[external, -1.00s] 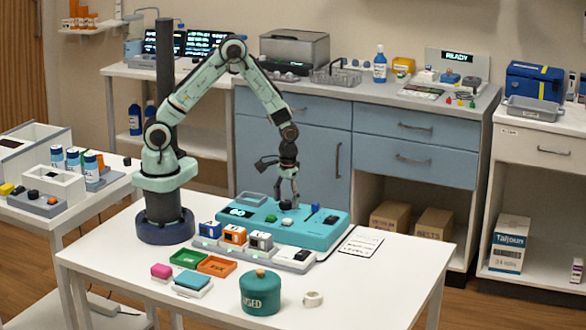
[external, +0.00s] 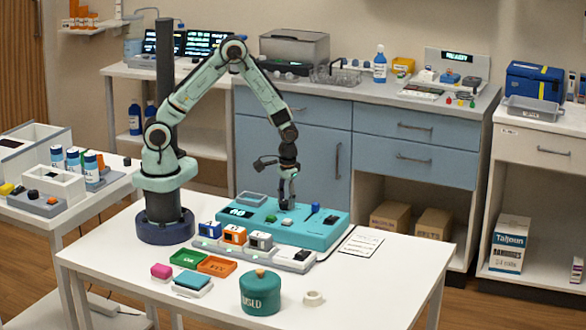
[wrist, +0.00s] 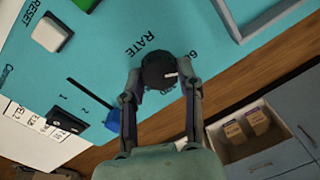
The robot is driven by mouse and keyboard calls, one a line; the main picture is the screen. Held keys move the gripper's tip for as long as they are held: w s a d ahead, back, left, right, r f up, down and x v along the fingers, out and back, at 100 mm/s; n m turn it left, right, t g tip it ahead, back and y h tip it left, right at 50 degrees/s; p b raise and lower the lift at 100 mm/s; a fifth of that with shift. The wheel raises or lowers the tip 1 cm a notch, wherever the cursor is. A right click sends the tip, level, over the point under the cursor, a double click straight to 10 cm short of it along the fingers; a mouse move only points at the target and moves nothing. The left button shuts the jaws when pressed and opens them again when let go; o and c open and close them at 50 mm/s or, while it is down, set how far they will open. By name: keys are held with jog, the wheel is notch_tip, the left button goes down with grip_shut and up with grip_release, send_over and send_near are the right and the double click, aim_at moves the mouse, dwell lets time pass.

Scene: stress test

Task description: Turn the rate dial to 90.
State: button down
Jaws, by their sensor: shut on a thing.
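The teal console (external: 325,232) lies on the white table, with a lit display (external: 237,212) at its left whose figures are too small to read surely. The black rate dial (wrist: 157,68) stands on the console beside the printed word RATE. A short white mark shows on it, on the side toward my gripper. Part of a printed number, seemingly 60, shows beside the dial; the rest of its scale is hidden. My gripper (wrist: 160,80) is shut on the dial, one finger on each side. In the external view my gripper (external: 287,204) points down at the console.
A blue lever (wrist: 112,119), a pale button (wrist: 47,33) by the word RESET and a black switch (wrist: 66,120) are on the console near the dial. A teal jar (external: 260,293) stands at the table's front.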

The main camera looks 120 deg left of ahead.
aim_at(286, 202)
jog(key=m, duration=0.4)
jog(key=shift+d+m, duration=0.1)
jog(key=shift+m, duration=1.5)
jog(key=c, duration=0.7)
grip_release()
jog(key=r, duration=1.2)
jog(key=shift+w+d, duration=0.15)
jog(key=shift+d, duration=0.1)
